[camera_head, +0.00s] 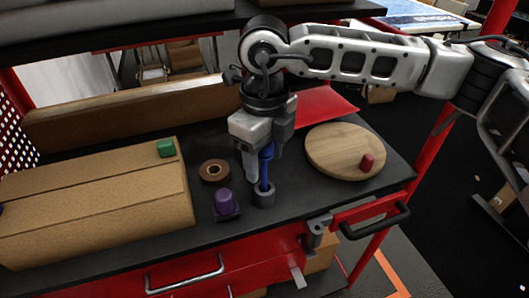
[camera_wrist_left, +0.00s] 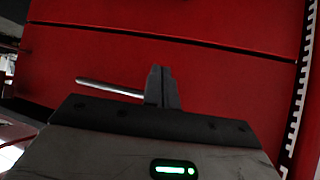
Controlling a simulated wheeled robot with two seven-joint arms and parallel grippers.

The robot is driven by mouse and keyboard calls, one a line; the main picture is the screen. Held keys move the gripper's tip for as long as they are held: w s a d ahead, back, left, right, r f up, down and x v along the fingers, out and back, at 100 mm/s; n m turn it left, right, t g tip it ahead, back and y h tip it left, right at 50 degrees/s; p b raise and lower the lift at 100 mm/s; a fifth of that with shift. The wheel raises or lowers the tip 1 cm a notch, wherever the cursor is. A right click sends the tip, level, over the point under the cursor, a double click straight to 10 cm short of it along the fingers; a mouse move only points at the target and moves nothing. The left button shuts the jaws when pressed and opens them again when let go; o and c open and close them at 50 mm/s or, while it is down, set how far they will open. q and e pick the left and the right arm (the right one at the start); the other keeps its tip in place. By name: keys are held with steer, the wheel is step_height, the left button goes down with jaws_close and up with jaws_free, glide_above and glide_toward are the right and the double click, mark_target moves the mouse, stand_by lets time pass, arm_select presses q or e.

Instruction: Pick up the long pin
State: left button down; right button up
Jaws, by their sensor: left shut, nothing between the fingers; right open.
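The long pin is blue (camera_head: 264,172) and stands upright in a small grey round holder (camera_head: 265,198) near the front of the black table top. My right gripper (camera_head: 262,160) points down over it, with the fingers around the pin's upper part. The gripper is open, and I cannot tell whether a finger touches the pin. The pin's top is partly hidden by the gripper. My left gripper (camera_wrist_left: 161,84) shows only in the left wrist view, shut and empty in front of a red panel.
A purple object (camera_head: 223,202) and a brown ring (camera_head: 214,171) stand left of the holder. A cardboard box (camera_head: 90,205) with a green block (camera_head: 166,148) fills the left. A round wooden board (camera_head: 335,140) bears a red peg (camera_head: 366,162). A metal bar (camera_wrist_left: 108,88) is beside my left fingers.

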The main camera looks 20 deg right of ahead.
steer(key=shift+f, duration=0.3)
arm_select(q)
steer(key=shift+w, duration=0.2)
arm_select(e)
steer(key=shift+f, duration=0.1)
arm_select(q)
steer(key=shift+w+r, duration=0.1)
arm_select(e)
steer(key=c, duration=1)
steer(key=shift+c, duration=0.2)
